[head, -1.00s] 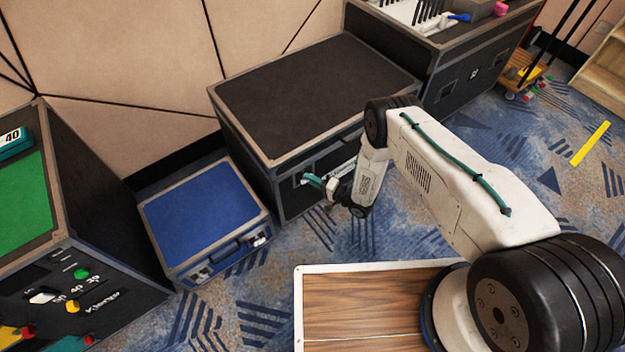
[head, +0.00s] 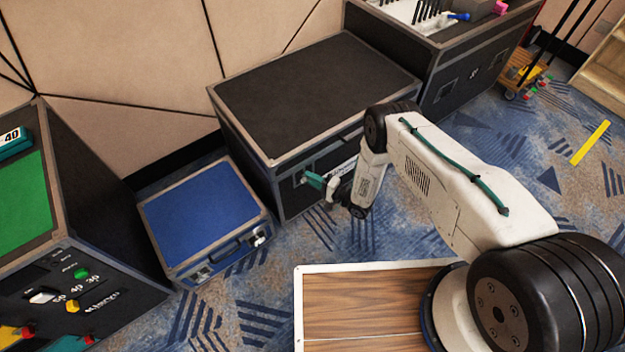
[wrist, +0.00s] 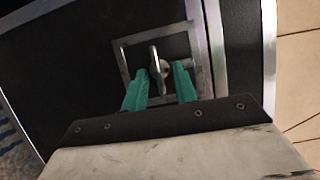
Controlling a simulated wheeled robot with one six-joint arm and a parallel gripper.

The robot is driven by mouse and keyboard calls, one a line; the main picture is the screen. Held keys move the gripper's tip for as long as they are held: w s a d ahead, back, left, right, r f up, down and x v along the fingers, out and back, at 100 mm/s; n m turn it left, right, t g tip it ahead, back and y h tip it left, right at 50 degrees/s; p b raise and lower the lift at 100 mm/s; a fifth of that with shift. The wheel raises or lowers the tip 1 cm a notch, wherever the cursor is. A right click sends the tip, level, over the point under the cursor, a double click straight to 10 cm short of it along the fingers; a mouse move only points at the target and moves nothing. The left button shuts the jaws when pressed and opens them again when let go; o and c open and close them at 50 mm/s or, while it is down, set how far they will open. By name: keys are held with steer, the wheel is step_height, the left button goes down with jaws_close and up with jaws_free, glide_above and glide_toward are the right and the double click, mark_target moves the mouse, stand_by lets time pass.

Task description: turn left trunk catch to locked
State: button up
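The trunk (head: 318,85) is a black case with grey metal edges, standing shut against the wall. Its left catch (wrist: 159,68) is a small silver butterfly handle in a square metal-framed recess on the front, seen in the wrist view. My gripper (wrist: 160,78) has two teal fingers, spread apart, one on each side of the catch handle. The handle stands roughly in line with the fingers. I cannot tell whether either finger touches it. In the head view my gripper (head: 308,179) is at the trunk's front left, and the catch is mostly hidden behind it.
A blue case (head: 203,215) stands on the carpet left of the trunk. A black case with a green top (head: 22,205) is at far left. Another black case (head: 455,75) with tools on top stands at right. Patterned carpet (head: 520,170) lies open at right.

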steer(key=shift+s, duration=0.1)
steer(key=v, duration=0.7)
steer(key=shift+s+d, duration=0.15)
steer(key=shift+d, duration=0.25)
